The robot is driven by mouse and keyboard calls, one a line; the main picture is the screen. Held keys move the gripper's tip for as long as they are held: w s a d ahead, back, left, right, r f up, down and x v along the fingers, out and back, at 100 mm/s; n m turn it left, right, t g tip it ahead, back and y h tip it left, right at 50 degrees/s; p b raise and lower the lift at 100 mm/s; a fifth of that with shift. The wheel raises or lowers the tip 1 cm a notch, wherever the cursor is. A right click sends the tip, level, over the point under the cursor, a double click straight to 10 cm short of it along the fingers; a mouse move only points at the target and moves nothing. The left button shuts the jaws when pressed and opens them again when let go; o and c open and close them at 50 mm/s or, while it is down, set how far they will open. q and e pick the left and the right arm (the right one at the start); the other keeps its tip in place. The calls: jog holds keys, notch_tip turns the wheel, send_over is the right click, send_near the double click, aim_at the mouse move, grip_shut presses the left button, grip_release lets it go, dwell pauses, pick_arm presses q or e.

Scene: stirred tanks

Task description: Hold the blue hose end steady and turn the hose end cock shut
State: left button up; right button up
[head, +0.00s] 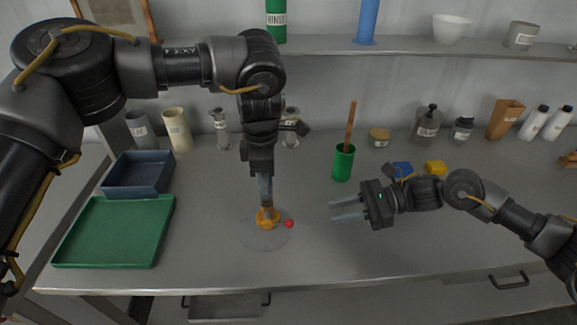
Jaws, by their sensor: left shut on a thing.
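An orange fitting (267,218) stands on a round clear base (252,238) on the bench. A red knob (289,224) sticks out from its right side and looks like the cock's handle. I see no blue on this fitting; its top is hidden between my fingers. My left gripper (266,205) points straight down and is shut on the orange fitting. My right gripper (333,211) is open and empty. It lies level to the right of the red knob, fingers pointing left, with a gap between them and the knob.
A green tray (66,250) and a dark blue bin (113,192) are at left. A green cup (343,165) with a brown stick stands behind my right gripper. A blue item (402,167) and a yellow block (436,168) lie behind my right arm. Bottles and jars line the back.

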pick_arm(q)
jog(key=o, duration=1.1)
jog(key=shift+r, duration=0.1)
notch_tip(320, 180, up, 12)
jog(key=shift+f, duration=0.1)
